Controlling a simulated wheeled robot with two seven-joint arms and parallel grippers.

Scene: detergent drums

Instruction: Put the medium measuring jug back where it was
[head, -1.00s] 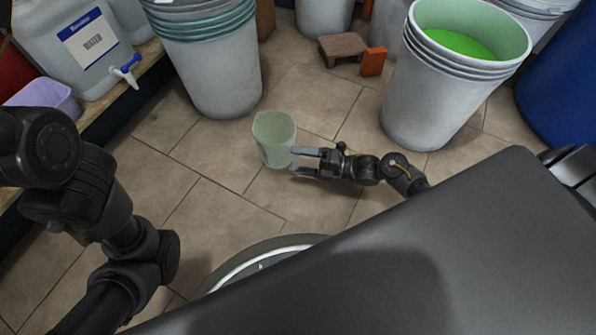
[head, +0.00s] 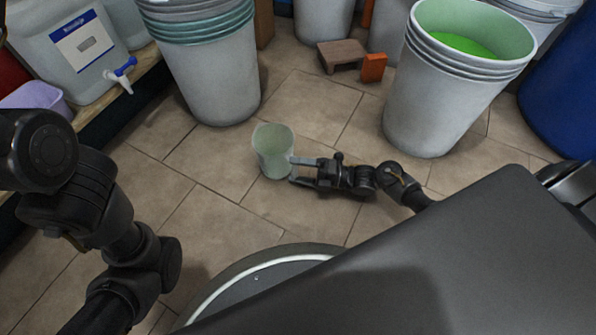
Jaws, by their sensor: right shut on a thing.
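A pale green, see-through measuring jug (head: 272,150) is in the middle of the head view, above the tiled floor. My right gripper (head: 297,171) reaches in from the right and is shut on the jug at its right side. The jug is roughly upright with its open top toward me. How high it is above the floor I cannot tell. My left arm fills the left side of the view, and its gripper is not in view.
A drum of green liquid (head: 453,75) stands right. Stacked pale drums (head: 212,80) stand back left. A small brown stool (head: 342,55) and an orange block (head: 373,67) sit at the back. A shelf at left holds a tapped container (head: 75,65) and a lilac tub (head: 38,98). The middle floor is clear.

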